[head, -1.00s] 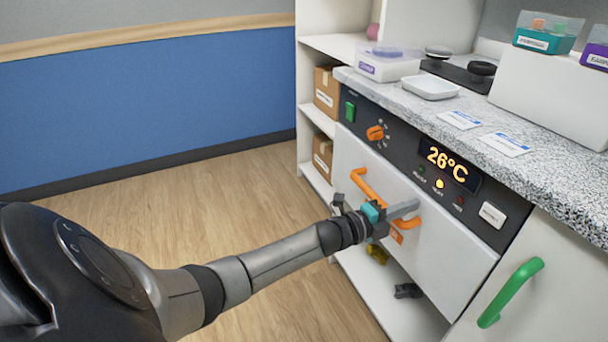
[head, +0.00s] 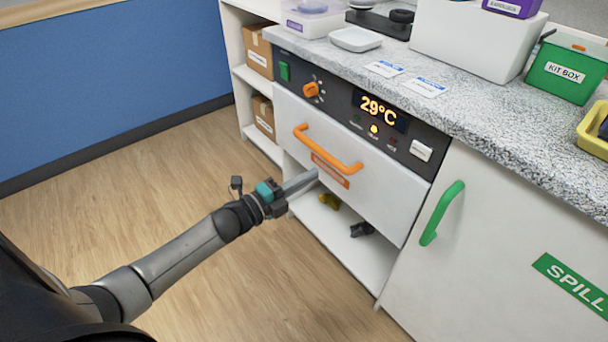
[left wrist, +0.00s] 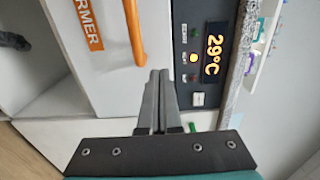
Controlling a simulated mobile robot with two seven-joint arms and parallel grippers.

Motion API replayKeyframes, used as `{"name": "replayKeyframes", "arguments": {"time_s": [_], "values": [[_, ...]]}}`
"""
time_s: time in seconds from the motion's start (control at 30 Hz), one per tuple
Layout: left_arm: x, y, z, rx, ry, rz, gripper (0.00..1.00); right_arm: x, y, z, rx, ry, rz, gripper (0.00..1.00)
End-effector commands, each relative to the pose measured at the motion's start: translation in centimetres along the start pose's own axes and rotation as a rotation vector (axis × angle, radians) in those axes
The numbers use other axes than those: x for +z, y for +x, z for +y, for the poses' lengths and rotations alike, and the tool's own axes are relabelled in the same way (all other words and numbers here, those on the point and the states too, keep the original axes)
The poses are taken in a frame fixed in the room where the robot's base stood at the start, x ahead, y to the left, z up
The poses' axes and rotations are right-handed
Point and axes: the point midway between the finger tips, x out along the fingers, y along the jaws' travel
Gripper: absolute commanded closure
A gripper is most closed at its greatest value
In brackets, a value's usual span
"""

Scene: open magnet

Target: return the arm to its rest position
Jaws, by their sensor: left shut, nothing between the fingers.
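My left gripper (head: 303,181) is shut and empty, in front of the white warmer door (head: 375,195). It hangs lower than the orange handle (head: 327,150) and apart from it in the head view. In the left wrist view its closed fingers (left wrist: 159,88) point toward the warmer front, with the orange handle (left wrist: 133,30) just beyond their tips. The warmer door looks shut. Its display (head: 379,108) reads 29°C, and an amber light is lit beneath it. My right gripper is not in view.
The speckled counter (head: 470,115) above holds a white dish (head: 355,39), a green kit box (head: 566,68) and a yellow tray (head: 594,130). A cabinet with a green handle (head: 442,212) stands at right. The wooden floor (head: 150,180) at left is clear.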

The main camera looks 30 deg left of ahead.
Motion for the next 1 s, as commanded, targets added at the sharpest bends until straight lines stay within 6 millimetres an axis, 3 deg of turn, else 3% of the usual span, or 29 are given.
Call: {"name": "replayKeyframes", "arguments": {"time_s": [0.33, 0.47, 0.57, 0.77, 1.0], "values": [[0.0, -0.9, 0.2, 0.005, -0.007, -0.004, 1.0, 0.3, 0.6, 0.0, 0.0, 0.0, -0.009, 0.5], [0.5, -1.6, 2.0, 0.056, -0.089, -0.055, 1.0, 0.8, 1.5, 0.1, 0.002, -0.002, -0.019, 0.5], [1.1, -3.0, 5.1, 0.136, -0.222, -0.14, 1.0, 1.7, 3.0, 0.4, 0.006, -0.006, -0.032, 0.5], [0.7, -8.3, 13.5, 0.339, -0.554, -0.377, 1.0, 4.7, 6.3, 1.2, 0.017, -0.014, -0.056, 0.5], [-3.6, -17.6, 22.4, 0.574, -0.92, -0.697, 1.0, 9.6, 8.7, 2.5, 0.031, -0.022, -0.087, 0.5]]}}
